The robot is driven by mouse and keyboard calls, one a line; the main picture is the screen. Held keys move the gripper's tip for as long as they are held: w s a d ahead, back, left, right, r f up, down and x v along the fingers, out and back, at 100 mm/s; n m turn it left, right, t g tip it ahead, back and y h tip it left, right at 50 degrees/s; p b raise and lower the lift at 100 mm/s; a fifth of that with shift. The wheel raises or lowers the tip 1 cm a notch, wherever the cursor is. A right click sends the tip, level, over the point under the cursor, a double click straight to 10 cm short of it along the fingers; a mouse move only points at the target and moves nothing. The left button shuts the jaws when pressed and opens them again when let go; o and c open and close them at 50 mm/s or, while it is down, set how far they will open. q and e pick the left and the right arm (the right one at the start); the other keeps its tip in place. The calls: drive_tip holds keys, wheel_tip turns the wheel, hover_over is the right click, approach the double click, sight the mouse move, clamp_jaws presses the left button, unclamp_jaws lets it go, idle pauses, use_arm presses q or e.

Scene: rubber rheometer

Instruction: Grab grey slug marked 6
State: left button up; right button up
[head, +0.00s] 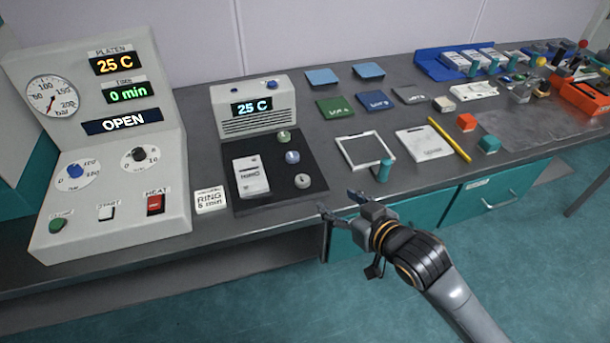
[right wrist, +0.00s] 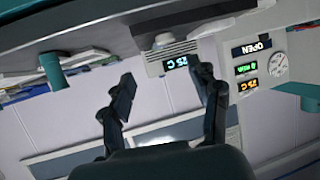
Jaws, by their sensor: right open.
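A small pale grey slug (head: 302,181) lies on the black mat (head: 262,200) in front of the grey unit reading 25 C. Its mark is too small to read surely. A blue slug (head: 292,157) and a green slug (head: 284,136) lie behind it in a row. My right gripper (head: 339,203) is open and empty, at the bench's front edge, right of and nearer than the grey slug. In the right wrist view the open fingers (right wrist: 165,95) have nothing between them; the slugs do not show there. My left gripper is out of view.
A teal cylinder (head: 384,171) stands near the bench edge, right of my gripper. The 25 C unit (head: 252,106) and the press panel (head: 105,150) stand behind and left. A white frame (head: 365,150) lies to the right.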

approach(304, 181)
drive_tip(key=x, duration=0.3)
drive_tip(key=shift+w+d+f, duration=0.1)
drive_tip(key=shift+w+f, duration=0.1)
drive_tip(key=shift+w, duration=0.3)
drive_tip(key=shift+a+p+x, duration=0.15)
drive_tip(key=shift+p+x, duration=0.2)
drive_tip(key=shift+x, duration=0.95)
drive_tip(key=shift+a+p+x, duration=0.15)
drive_tip(key=shift+p+x, duration=0.2)
drive_tip(key=shift+x, duration=1)
drive_tip(key=shift+s, duration=0.2)
drive_tip(key=shift+r, duration=0.1)
drive_tip(key=c, duration=1)
